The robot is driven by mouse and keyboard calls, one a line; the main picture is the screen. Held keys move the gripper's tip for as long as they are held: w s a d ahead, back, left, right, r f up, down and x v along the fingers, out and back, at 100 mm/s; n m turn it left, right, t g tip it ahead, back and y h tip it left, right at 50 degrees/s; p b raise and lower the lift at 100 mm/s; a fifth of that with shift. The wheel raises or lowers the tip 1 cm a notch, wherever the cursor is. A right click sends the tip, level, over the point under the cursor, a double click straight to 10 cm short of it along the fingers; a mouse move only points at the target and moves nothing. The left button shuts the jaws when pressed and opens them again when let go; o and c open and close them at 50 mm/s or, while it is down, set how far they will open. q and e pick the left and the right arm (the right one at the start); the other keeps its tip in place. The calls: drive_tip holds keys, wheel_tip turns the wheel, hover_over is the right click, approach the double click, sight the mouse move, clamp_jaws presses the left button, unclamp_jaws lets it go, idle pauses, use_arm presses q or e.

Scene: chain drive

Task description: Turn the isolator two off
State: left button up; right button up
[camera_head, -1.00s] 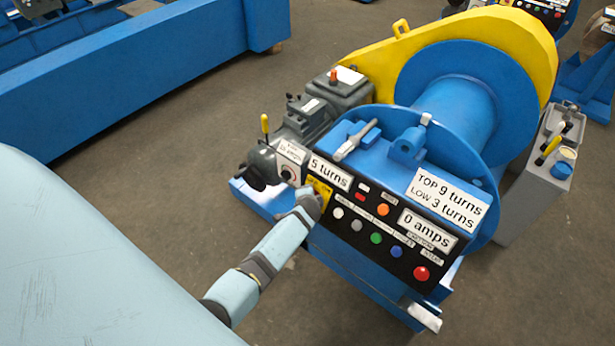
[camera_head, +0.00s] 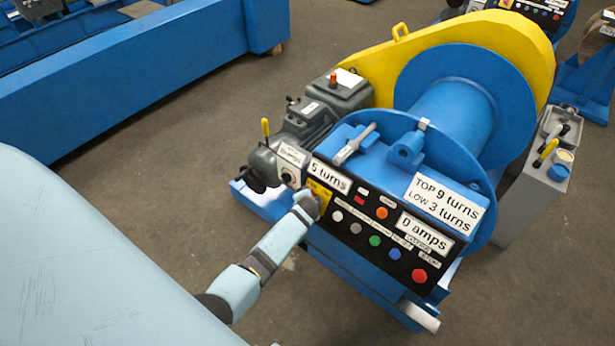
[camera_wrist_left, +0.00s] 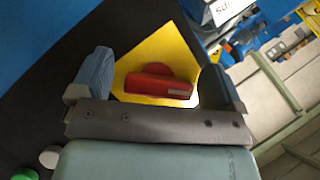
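A red rotary handle (camera_wrist_left: 157,82) sits on a yellow plate (camera_wrist_left: 140,62) on a black panel in the left wrist view. It lies crosswise between the two fingers of my left gripper (camera_wrist_left: 155,75). The fingers are apart, with gaps at both ends of the handle, so the gripper is open. In the head view, my left gripper (camera_head: 310,203) is at the yellow plate (camera_head: 318,190) at the left end of the winch panel and hides most of the handle. I cannot read a label naming this isolator. My right gripper is not in view.
The black panel (camera_head: 345,204) also carries coloured buttons, including a red one (camera_head: 419,276), and signs for turns and amps. A yellow-knobbed lever (camera_head: 265,127) stands left of the panel, beside the grey motor (camera_head: 308,115). The floor in front is clear.

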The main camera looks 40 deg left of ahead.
use_arm(q)
drive_tip(key=shift+s+d+r, duration=0.1)
drive_tip(key=shift+r, duration=0.1)
drive_tip(key=v, duration=0.7)
drive_tip(key=shift+p, duration=0.4)
drive_tip(key=s+d+r+n+t+h+p, duration=0.1)
drive_tip(key=s+d+r, duration=0.4)
drive_tip(key=s, duration=0.6)
drive_tip(key=s+d+r+n+t+h+p, duration=0.1)
drive_tip(key=s+d+r+n+t+h, duration=0.1)
drive_tip(key=s+d+r+h, duration=0.3)
drive_tip(key=s+d+n+h, duration=0.1)
drive_tip(key=s+d, duration=0.3)
drive_tip(key=s, duration=0.2)
drive_tip(key=shift+s+d+r+t+h+p, duration=0.3)
drive_tip(key=shift+s+d+r+t+p, duration=0.05)
drive_tip(key=shift+r+t, duration=0.05)
